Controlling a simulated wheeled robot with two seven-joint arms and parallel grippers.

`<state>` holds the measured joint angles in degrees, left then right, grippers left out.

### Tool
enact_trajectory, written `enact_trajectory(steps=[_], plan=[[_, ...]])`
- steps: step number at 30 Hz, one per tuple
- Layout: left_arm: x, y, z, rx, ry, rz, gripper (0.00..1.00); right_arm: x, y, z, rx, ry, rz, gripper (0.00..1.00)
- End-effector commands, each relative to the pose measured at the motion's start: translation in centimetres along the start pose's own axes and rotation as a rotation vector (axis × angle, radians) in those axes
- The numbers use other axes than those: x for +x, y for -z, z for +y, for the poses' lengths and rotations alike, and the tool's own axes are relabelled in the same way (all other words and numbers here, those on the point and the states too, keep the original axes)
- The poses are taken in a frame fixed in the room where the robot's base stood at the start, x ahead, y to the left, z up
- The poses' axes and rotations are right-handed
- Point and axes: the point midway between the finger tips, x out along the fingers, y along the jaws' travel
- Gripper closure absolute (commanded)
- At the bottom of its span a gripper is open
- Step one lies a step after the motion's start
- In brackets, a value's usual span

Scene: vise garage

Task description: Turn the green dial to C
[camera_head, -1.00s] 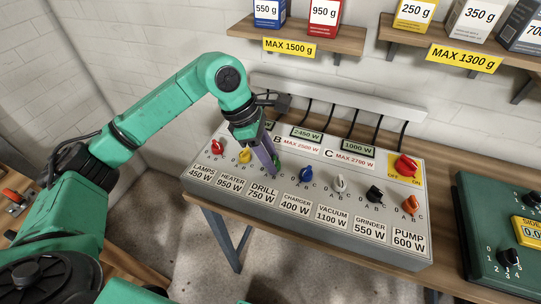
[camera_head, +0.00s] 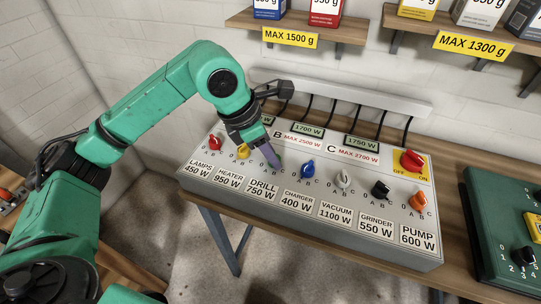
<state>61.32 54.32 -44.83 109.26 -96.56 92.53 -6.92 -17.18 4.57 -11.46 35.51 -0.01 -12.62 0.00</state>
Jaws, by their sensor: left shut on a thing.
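The grey panel (camera_head: 310,222) carries a row of coloured dials. The green dial (camera_head: 279,168) sits above the "DRILL 750 W" label (camera_head: 264,189). My left gripper (camera_head: 272,160) comes down on it from above and is shut on it. The fingers hide most of the dial and its letters, so I cannot read its pointer directly. The B display (camera_head: 307,130) reads 1700 W and the C display (camera_head: 361,142) reads 1750 W. My right gripper is not in view.
The yellow dial (camera_head: 243,151) and blue dial (camera_head: 308,168) stand close on either side of the gripper. White, black and orange dials and a red OFF/ON switch (camera_head: 412,161) are further right. Shelves with weighted boxes hang above. A green box (camera_head: 505,240) is at the right.

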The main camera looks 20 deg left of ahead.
Motion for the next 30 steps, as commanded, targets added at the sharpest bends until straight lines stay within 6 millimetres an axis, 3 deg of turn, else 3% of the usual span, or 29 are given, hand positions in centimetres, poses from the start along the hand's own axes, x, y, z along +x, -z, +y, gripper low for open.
enact_trajectory(steps=[12, 28, 29, 30], plan=[[-0.09, -0.14, -0.14, -0.194, -0.083, -0.005, 1.00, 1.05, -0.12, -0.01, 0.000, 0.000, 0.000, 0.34], [-0.16, -0.17, -0.13, -0.221, -0.094, -0.005, 1.00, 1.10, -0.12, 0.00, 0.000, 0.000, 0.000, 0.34], [-0.16, -0.17, -0.13, -0.221, -0.094, -0.005, 0.52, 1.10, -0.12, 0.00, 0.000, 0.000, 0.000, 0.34], [-0.15, -0.16, -0.13, -0.221, -0.094, -0.005, 0.37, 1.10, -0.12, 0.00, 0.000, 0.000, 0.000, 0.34]])
